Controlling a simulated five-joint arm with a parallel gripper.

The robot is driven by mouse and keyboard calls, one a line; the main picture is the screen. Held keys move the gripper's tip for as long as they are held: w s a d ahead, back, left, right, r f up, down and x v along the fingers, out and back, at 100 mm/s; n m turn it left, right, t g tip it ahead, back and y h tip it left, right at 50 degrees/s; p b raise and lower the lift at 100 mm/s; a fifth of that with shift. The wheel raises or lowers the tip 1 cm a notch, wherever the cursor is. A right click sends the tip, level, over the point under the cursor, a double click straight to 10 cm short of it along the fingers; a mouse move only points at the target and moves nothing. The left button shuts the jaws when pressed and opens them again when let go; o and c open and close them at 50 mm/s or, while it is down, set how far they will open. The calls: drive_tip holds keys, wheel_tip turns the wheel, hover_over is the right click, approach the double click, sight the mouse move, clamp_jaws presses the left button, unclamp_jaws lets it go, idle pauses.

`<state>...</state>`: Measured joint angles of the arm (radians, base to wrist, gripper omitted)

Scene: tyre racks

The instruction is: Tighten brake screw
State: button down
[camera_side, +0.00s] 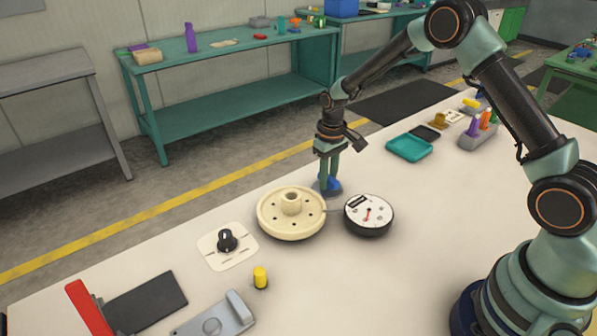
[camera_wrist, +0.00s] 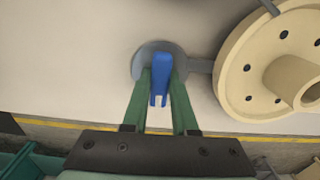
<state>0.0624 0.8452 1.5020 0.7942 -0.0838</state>
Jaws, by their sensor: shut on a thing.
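The brake screw (camera_wrist: 160,75) has a blue upright grip on a round grey base, beside the cream wheel hub (camera_wrist: 270,75). A grey bar joins the base to the hub. In the side view the screw (camera_side: 333,187) stands behind and right of the hub (camera_side: 284,223), partly hidden by the fingers. My gripper (camera_side: 327,178) points down over the screw. In the wrist view my gripper's green fingers (camera_wrist: 160,88) lie on either side of the blue grip, shut on it.
A round gauge (camera_side: 369,214) stands right of the hub. A black knob on a white plate (camera_side: 228,243) and a yellow peg (camera_side: 260,277) are in front. A teal tray (camera_side: 408,148) and small items lie behind.

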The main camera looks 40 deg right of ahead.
drive_tip(key=m, duration=0.5)
drive_tip(key=shift+m, duration=0.4)
drive_tip(key=c, duration=0.6)
unclamp_jaws()
drive_tip(key=shift+r, duration=0.1)
drive_tip(key=shift+r, duration=3.9)
drive_tip(key=shift+r, duration=0.1)
